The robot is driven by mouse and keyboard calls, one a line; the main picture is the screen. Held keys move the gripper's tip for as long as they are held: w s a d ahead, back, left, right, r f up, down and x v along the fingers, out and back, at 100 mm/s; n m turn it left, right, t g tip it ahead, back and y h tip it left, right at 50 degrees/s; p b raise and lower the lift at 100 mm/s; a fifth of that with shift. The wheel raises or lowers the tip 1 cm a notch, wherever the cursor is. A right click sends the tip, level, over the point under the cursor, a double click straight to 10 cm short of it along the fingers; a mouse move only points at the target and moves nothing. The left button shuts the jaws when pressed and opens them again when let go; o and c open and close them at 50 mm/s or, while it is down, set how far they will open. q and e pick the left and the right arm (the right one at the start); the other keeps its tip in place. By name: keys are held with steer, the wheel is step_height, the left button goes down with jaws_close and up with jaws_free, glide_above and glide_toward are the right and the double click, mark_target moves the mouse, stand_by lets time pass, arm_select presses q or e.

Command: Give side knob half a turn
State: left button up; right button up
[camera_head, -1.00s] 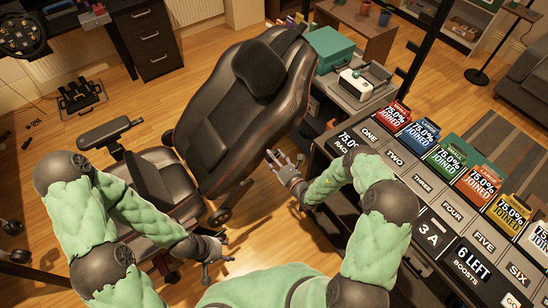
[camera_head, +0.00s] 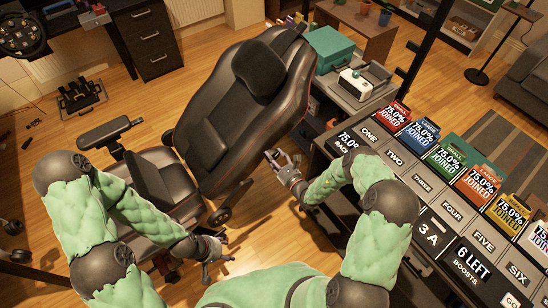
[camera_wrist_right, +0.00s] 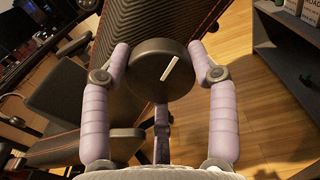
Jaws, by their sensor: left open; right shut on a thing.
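The side knob (camera_wrist_right: 150,84) is a round black disc with a white line on its face, on the side of the black racing seat (camera_head: 225,120). The line leans, its top end to the right. My right gripper (camera_wrist_right: 159,52) is shut on the knob in the right wrist view, one lilac finger at either side. In the head view my right gripper (camera_head: 277,160) is beside the seat's right edge, and the knob cannot be made out there. My left gripper (camera_head: 216,262) is open and empty, low in front of the seat base.
A panel table with coloured cards (camera_head: 440,215) stands close on the right of my right arm. A grey cart (camera_head: 340,88) with a teal case (camera_head: 333,48) is behind the seat. An armrest (camera_head: 108,132) juts out left.

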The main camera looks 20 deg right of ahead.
steer(key=o, duration=1.1)
steer(key=shift+r, duration=0.1)
steer(key=shift+o, duration=0.2)
steer(key=shift+s, duration=0.1)
steer(key=v, duration=1.1)
steer(key=shift+s+d, duration=0.2)
steer(key=shift+s, duration=0.15)
